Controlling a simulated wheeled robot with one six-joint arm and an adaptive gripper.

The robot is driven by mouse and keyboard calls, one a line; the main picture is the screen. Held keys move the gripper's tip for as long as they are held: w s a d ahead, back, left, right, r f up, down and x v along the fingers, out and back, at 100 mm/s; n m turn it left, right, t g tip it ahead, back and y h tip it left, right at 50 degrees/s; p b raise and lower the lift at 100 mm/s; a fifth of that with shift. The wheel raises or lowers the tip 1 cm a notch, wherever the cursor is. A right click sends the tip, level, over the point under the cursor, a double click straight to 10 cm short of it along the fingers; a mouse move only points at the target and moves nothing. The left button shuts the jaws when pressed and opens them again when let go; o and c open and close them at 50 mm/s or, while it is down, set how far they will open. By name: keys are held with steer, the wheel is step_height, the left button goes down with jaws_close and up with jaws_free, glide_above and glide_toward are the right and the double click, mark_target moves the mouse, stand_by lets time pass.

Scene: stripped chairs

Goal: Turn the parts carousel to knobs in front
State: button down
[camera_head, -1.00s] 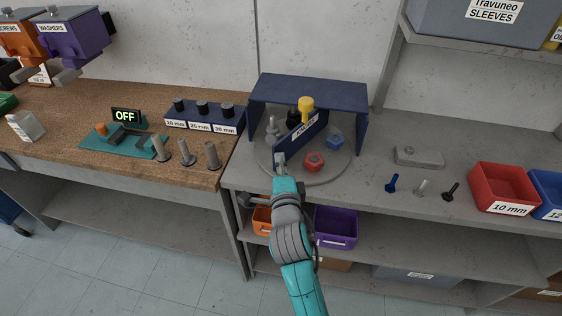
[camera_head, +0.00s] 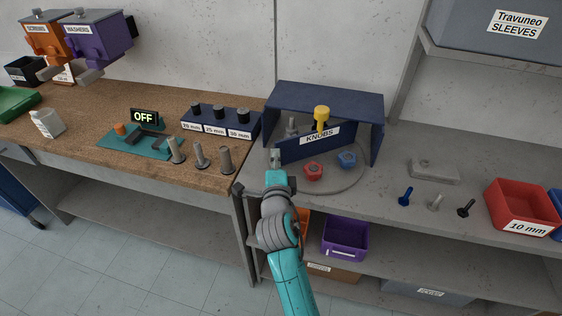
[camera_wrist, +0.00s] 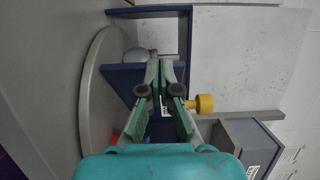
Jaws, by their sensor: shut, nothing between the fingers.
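The parts carousel is a round grey turntable (camera_head: 335,185) under a dark blue hood (camera_head: 325,97). An upright dark blue divider (camera_head: 296,148) crosses it, with a label reading KNOBS (camera_head: 320,135) facing the front, slightly slanted. A red knob (camera_head: 313,171) and a blue knob (camera_head: 347,160) sit in front of the divider. A yellow knob-topped post (camera_head: 322,117) rises at the divider, and a grey part (camera_head: 291,126) shows behind it. My gripper (camera_head: 276,157) is shut and empty at the divider's left end; touching or apart is unclear. The wrist view shows its fingers (camera_wrist: 166,75) beside the divider (camera_wrist: 120,78).
A grey block (camera_head: 434,171), several small pins and a red bin (camera_head: 520,205) stand on the shelf to the right. Upright posts (camera_head: 200,157) and a dark blue rack (camera_head: 215,121) stand on the wooden bench to the left. A purple bin (camera_head: 345,238) sits below.

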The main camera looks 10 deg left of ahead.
steer(key=shift+w+a, duration=0.9)
steer(key=shift+w, duration=0.1)
steer(key=shift+w+a, duration=0.65)
steer(key=shift+w, duration=0.35)
steer(key=shift+x, duration=2.5)
steer(key=shift+a, duration=0.15)
steer(key=v, duration=1.2)
